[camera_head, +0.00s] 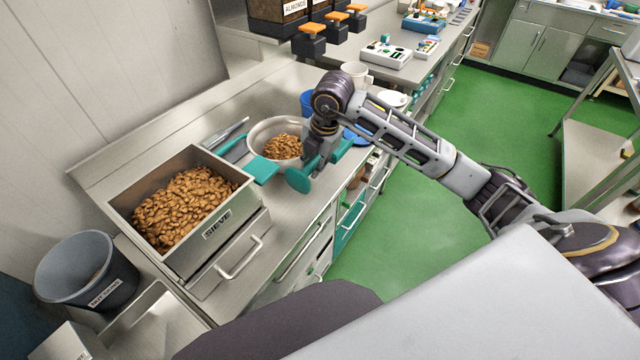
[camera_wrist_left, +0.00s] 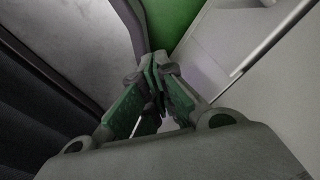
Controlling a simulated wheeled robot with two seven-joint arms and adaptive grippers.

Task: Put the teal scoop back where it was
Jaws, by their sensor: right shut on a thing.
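A teal scoop (camera_head: 298,180) is in my right gripper (camera_head: 313,163), above the counter's front edge. Its round end faces me, and a teal length shows on the gripper's far side. The fingers hide the part between. A metal bowl (camera_head: 256,135) of nuts stands just behind and left of the gripper. My left gripper (camera_wrist_left: 156,72) shows only in the left wrist view, its fingertips together and nothing visible between them. Where the scoop was before is not shown.
A sieve box (camera_head: 245,207) full of nuts stands left on the counter (camera_head: 290,208). A flat teal piece (camera_head: 263,169) lies by the bowl. A grey bin (camera_head: 75,262) is far left. Dispensers (camera_head: 310,45) hang behind; a white mug (camera_head: 355,72) stands beyond my right wrist.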

